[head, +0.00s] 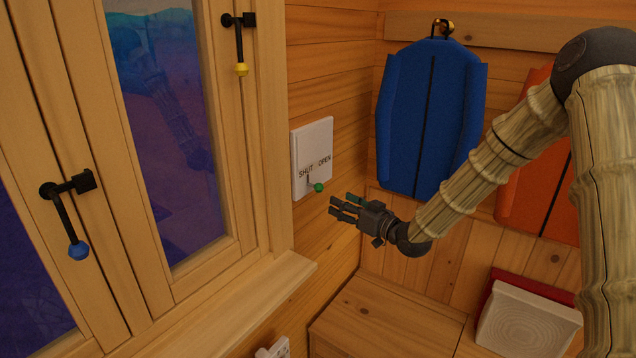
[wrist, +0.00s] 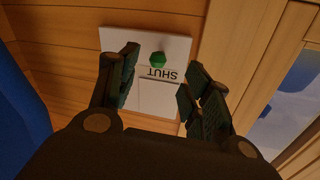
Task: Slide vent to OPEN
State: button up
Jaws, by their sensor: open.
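The vent (head: 313,145) is a white plate on the log wall right of the window, marked SHUT at left and OPEN at right. Its green knob (head: 319,187) sticks out below the lettering. In the wrist view the plate (wrist: 175,46) appears upside down, with the knob (wrist: 157,60) close by the word SHUT; the word OPEN does not show there. My gripper (head: 343,205) is open and empty, just right of and below the knob in the head view. In the wrist view the knob shows between my spread fingers (wrist: 158,76), with no clear contact.
Window handles with a yellow tip (head: 241,69) and a blue tip (head: 79,251) hang at left. A wooden sill (head: 240,300) juts out below the window. A blue garment (head: 430,115) and an orange one (head: 540,190) hang behind my arm. A wooden bench (head: 385,320) stands below.

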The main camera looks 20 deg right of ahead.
aim_at(323, 189)
jog(key=p+x, duration=0.1)
jog(key=x, duration=0.2)
jog(key=r+p+x, duration=0.1)
jog(key=x, duration=0.3)
jog(key=p+x, duration=0.1)
jog(key=x, duration=0.3)
jog(key=shift+d+r+p, duration=0.1)
jog(key=shift+r+p, duration=0.1)
jog(key=shift+p, duration=0.2)
jog(key=shift+w, duration=0.1)
grip_shut()
